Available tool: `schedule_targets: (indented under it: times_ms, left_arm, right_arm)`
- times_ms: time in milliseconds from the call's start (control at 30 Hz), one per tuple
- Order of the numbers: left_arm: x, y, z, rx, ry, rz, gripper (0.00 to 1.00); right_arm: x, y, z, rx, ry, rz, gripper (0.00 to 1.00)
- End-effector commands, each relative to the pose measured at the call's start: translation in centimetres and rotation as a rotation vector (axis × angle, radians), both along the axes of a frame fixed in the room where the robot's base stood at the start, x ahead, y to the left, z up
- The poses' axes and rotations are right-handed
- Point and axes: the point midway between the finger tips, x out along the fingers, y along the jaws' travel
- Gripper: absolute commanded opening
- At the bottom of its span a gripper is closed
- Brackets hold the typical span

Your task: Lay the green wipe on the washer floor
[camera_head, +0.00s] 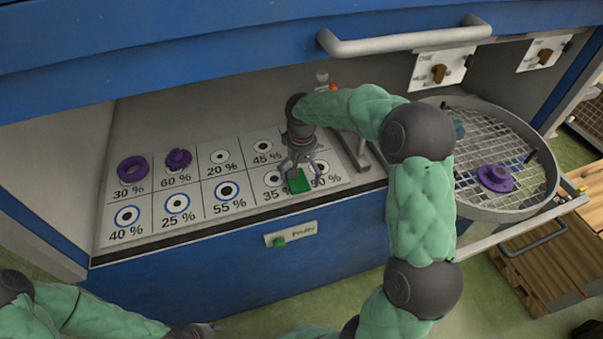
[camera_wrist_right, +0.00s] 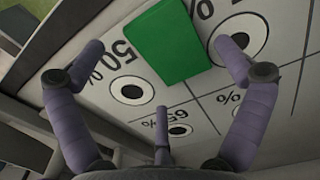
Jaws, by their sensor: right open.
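The green wipe (camera_head: 298,181) is a flat green rectangle at the front edge of the white percentage board (camera_head: 205,206), between the 35 % and 90 % cells. It also shows in the right wrist view (camera_wrist_right: 167,42), partly covering the printed cells. My right gripper (camera_head: 300,172) is open just above the wipe; its fingers stand apart on either side of it in the wrist view. I cannot tell whether any finger touches it. The board lies on the floor of the open blue washer cabinet (camera_head: 200,265). My left gripper (camera_head: 195,330) shows only partly at the bottom edge.
A purple ring (camera_head: 132,169) and a purple toothed piece (camera_head: 178,159) sit on the board's 30 % and 60 % cells. A round mesh turntable (camera_head: 525,200) extends at right, bearing a purple disc (camera_head: 496,178). A grey handle (camera_head: 400,40) juts out above the opening.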

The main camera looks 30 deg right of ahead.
Motion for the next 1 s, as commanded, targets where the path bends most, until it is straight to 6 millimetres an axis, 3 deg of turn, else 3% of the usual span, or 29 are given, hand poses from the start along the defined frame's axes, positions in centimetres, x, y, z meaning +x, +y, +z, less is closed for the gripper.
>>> schedule_targets:
  times_ms: [33,200,400,1000]
  left_arm:
    - [0.0,0.0,0.8,0.0,0.0,0.0,0.4]
    - [0.0,0.0,2.1,0.0,-0.001,0.0,0.4]
    - [0.0,0.0,2.8,0.0,-0.001,0.0,0.4]
    - [0.0,0.0,2.8,0.0,0.0,0.0,0.4]
  right_arm:
    - [0.1,0.0,1.4,-0.001,-0.003,0.0,1.0]
    - [0.1,0.0,4.3,0.0,-0.003,0.0,1.0]
    - [0.0,0.0,6.2,0.001,-0.002,0.0,1.0]
    - [0.0,0.0,6.5,0.0,-0.001,0.0,1.0]
